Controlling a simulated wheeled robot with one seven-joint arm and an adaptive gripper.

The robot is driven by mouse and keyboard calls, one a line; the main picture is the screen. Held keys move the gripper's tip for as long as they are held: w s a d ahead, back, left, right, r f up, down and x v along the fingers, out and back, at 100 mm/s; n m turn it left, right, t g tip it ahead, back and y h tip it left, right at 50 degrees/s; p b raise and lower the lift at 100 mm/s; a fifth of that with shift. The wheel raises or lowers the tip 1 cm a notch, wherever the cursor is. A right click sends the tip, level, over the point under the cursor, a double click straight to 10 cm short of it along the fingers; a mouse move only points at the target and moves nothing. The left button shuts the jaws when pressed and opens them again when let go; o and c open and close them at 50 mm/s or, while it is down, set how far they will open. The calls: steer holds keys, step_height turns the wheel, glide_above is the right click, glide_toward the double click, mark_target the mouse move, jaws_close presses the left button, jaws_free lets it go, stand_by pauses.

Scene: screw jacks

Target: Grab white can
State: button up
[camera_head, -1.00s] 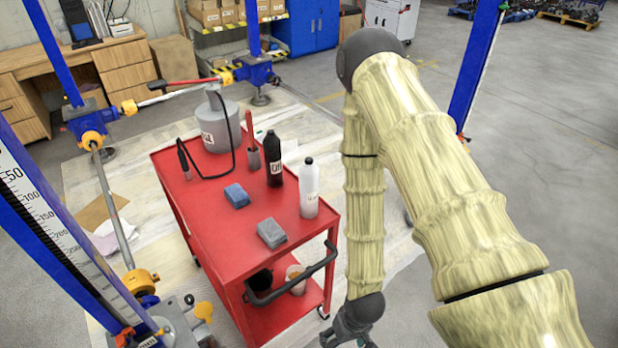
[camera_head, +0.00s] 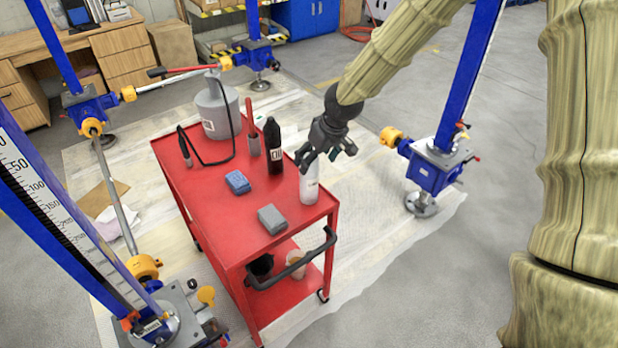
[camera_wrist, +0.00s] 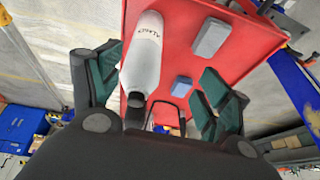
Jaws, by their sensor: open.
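The white can (camera_head: 309,186) is a bottle-shaped container standing upright near the right edge of the red cart's top (camera_head: 225,217). Its upper part is hidden behind my gripper (camera_head: 326,152) in the head view. My gripper is open, with its fingers spread at the can's upper part. In the wrist view, the can (camera_wrist: 143,55) shows lettering and a dark cap. It appears between the spread fingers of my gripper (camera_wrist: 158,72), closer to the left finger. I cannot tell whether a finger touches it.
A black bottle (camera_head: 273,148) and a red-handled brush (camera_head: 251,130) stand left of the can. A blue sponge (camera_head: 237,182), a grey block (camera_head: 272,219) and a grey canister (camera_head: 217,108) are also on the cart. A blue screw jack (camera_head: 436,166) stands to the right.

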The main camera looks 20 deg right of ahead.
mark_target(309, 176)
step_height(309, 176, up, 4)
steer(key=w+d, duration=0.1)
steer(key=w, duration=0.1)
steer(key=p+x, duration=0.3)
steer(key=x, duration=0.8)
steer(key=shift+w+d+t, duration=0.25)
steer(key=shift+d+t, duration=0.05)
steer(key=shift+d, duration=0.1)
steer(key=shift+r, duration=0.1)
jaws_close()
steer(key=shift+r, duration=0.1)
